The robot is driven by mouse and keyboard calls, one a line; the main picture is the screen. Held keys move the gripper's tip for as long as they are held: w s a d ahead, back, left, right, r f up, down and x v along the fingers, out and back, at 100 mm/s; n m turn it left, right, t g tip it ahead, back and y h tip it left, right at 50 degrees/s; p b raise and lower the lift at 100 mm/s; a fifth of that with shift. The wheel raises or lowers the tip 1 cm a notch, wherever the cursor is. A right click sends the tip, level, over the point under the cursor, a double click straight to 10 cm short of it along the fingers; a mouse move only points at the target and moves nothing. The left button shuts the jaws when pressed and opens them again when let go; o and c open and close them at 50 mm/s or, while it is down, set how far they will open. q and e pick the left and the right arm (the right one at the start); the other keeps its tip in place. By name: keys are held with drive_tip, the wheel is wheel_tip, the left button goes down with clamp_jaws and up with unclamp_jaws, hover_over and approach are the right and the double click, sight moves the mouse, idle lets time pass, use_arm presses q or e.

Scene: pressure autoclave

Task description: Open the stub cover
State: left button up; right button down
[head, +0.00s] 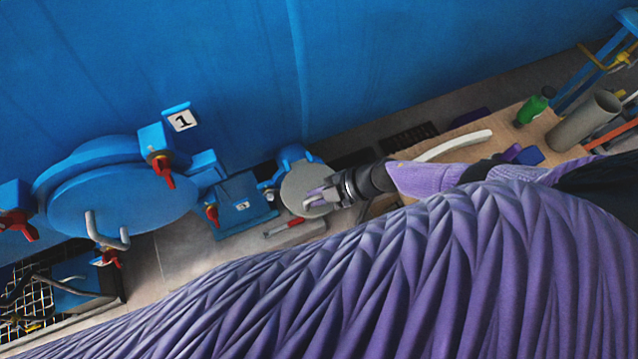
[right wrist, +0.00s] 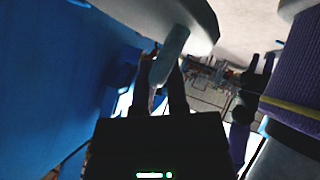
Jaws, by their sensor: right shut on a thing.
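The stub cover (head: 297,182) is a round grey disc at the blue stub (head: 291,154) low on the blue wall, in the middle of the head view. My right gripper (head: 318,197) reaches in from the right and is shut on the cover's handle. In the right wrist view, the pale cover (right wrist: 190,12) is at the top, and its grey handle (right wrist: 172,52) runs down between the dark fingers (right wrist: 165,92). How far the cover stands from the stub's mouth is hard to tell. My left gripper is not in view.
A large blue round door (head: 115,200) with a grey handle and red-levered clamps is at left. A blue box (head: 240,205) sits beside the stub. A red-handled tool (head: 283,229) lies below. A wooden surface (head: 510,125) at right holds a green bottle (head: 535,104) and grey cylinder (head: 583,120).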

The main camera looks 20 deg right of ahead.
drive_tip(key=shift+w, duration=0.15)
drive_tip(key=c, duration=0.7)
unclamp_jaws()
drive_tip(key=shift+w, duration=0.1)
drive_tip(key=shift+o, duration=0.2)
drive_tip(key=p+v, duration=0.3)
drive_tip(key=v, duration=0.7)
drive_tip(key=shift+a, duration=0.15)
